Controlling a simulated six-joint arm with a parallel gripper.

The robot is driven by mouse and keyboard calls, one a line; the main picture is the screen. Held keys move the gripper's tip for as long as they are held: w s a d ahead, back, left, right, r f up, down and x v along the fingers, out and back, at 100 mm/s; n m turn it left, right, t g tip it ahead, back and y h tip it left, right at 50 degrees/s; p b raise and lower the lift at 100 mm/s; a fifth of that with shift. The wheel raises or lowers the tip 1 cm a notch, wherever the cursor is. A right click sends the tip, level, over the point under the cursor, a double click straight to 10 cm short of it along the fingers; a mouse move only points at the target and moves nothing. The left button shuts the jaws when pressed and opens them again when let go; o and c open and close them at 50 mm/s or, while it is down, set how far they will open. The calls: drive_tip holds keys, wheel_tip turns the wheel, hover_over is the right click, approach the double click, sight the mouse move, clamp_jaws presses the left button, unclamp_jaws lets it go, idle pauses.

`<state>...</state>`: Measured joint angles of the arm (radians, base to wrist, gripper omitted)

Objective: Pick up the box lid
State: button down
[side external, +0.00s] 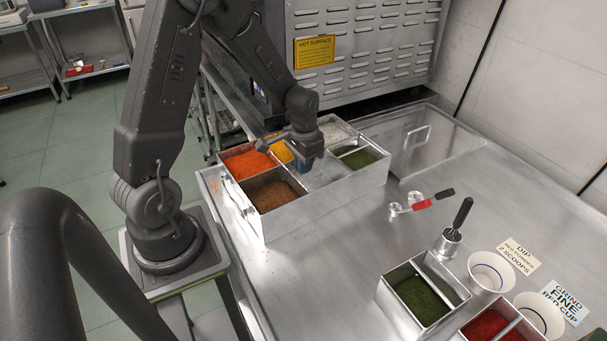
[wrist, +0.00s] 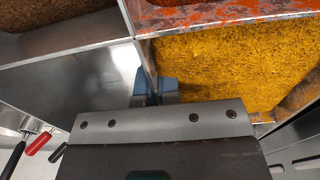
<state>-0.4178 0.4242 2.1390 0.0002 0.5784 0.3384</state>
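A flat metallic panel with a bar handle (side external: 440,150) lies at the back of the table, right of the spice box; it looks like the box lid. The metal spice box (side external: 325,208) is open on top, with several compartments. My gripper (side external: 306,163) points down over the middle of the box, apart from the panel. In the wrist view its blue fingertips (wrist: 155,88) are close together at the wall between a bare silver compartment (wrist: 75,75) and the yellow one (wrist: 235,65). Whether they grip that wall is unclear. The panel is not recognisable in the wrist view.
Smaller powder boxes (side external: 393,300), white bowls (side external: 491,272) and printed cards sit at front right. A vented oven (side external: 365,45) stands behind.

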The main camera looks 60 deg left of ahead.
idle(0.7)
drive_tip(key=shift+w+r, duration=0.2)
drive_tip(key=shift+a+r, duration=0.1)
drive_tip(key=shift+r, duration=0.4)
wheel_tip(320, 180, up, 9)
drive_tip(key=shift+r, duration=0.1)
idle(0.3)
drive_tip(key=shift+f, duration=5.1)
